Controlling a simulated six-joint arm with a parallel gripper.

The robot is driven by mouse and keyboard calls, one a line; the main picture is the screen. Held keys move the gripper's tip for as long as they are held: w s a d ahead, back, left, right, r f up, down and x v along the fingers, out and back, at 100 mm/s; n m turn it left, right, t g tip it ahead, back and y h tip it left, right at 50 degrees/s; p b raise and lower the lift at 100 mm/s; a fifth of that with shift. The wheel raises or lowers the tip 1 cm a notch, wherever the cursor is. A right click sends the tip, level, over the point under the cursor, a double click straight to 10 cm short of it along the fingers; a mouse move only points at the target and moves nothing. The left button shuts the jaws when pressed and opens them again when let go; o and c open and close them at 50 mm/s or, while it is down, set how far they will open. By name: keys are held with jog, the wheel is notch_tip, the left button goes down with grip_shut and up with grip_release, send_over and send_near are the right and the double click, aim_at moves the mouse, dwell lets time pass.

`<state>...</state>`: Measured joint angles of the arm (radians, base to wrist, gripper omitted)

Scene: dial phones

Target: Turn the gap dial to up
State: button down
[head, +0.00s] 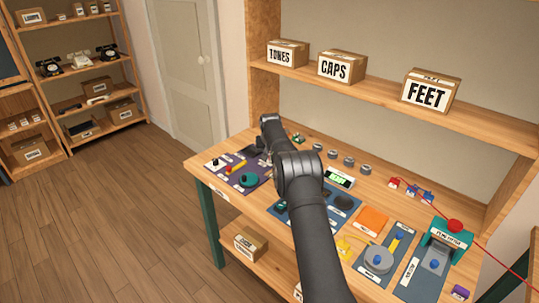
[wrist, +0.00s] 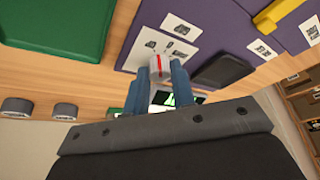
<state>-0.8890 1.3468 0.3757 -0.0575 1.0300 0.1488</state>
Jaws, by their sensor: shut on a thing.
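The gap dial (wrist: 158,66) is a small light grey knob with a red line on its face, seen in the wrist view at the edge of a purple panel (wrist: 200,20). My gripper (wrist: 165,75) has its blue fingers closed on the sides of the dial. The red line runs nearly up and down in that picture. Small printed labels (wrist: 178,50) sit beside the dial, too small to read. In the head view my arm hides the dial and most of the gripper; the purple panel (head: 222,180) shows at the left end of the bench.
A display with green digits (wrist: 162,98) shows behind my fingers. A black part (wrist: 222,70) sits near the dial. The wooden bench (head: 300,148) holds other panels to the right.

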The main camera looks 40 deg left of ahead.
jog(key=shift+w+n+g+y, duration=0.1)
jog(key=shift+n+g+y, duration=0.25)
jog(key=shift+n, duration=0.85)
jog(key=c, duration=1.2)
grip_release()
jog(key=v, duration=1.7)
jog(key=shift+d+r, duration=0.15)
jog(key=shift+r, duration=0.05)
jog(key=shift+f, duration=0.1)
jog(key=x, duration=1.7)
jog(key=shift+f, duration=0.1)
